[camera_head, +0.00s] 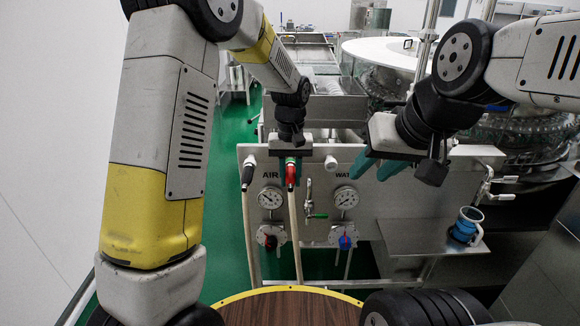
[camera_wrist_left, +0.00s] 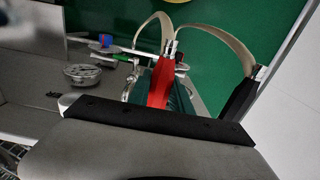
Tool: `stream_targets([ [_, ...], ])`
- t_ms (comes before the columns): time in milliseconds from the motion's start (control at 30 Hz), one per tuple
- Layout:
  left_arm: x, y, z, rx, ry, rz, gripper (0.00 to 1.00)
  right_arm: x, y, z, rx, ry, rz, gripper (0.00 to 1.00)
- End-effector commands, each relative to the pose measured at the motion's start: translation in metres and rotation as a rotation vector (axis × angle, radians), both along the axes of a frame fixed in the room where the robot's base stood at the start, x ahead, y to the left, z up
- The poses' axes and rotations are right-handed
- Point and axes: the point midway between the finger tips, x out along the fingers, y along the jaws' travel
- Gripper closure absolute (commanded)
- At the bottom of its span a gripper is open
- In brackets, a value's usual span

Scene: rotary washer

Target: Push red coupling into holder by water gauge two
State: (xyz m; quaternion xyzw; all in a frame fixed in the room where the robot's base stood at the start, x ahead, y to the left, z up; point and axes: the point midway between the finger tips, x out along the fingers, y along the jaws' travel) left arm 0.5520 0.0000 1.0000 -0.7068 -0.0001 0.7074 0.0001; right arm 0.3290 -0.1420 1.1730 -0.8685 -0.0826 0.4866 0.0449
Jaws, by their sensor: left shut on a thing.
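The red coupling (camera_head: 291,173) hangs on a beige hose in front of the panel, between the AIR and WATER labels. My left gripper (camera_head: 291,160) is shut on it; in the left wrist view the red coupling (camera_wrist_left: 161,84) sits between the teal fingers (camera_wrist_left: 172,98). A white holder (camera_head: 331,163) sticks out just right of it, above the water gauge (camera_head: 346,197), and looks empty. The red coupling is apart from this holder. My right gripper (camera_head: 378,167) is open and empty, in front of the panel's right part.
A black coupling (camera_head: 247,177) hangs at the left holder (camera_head: 249,160), beside the air gauge (camera_head: 270,198). A small valve with a green handle (camera_head: 317,215) sits between the gauges. Red (camera_head: 270,242) and blue (camera_head: 345,242) knobs are below. A blue cup (camera_head: 466,226) stands on the steel shelf (camera_head: 418,239).

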Motion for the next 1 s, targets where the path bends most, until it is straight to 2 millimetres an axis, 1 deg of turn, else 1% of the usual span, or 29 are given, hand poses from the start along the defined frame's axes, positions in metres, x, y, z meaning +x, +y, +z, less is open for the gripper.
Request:
stream_targets([
  [233,0.001,0.000,0.001,-0.001,-0.003,0.000,1.00,0.000,0.000,0.000,0.000,0.000,0.000,0.62],
  [533,-0.006,-0.001,0.001,-0.001,-0.002,-0.001,1.00,0.000,0.000,0.000,0.000,0.000,0.000,0.62],
  [1000,-0.034,-0.001,0.001,-0.001,-0.001,-0.001,1.00,0.000,0.000,0.000,0.000,0.000,0.000,0.62],
])
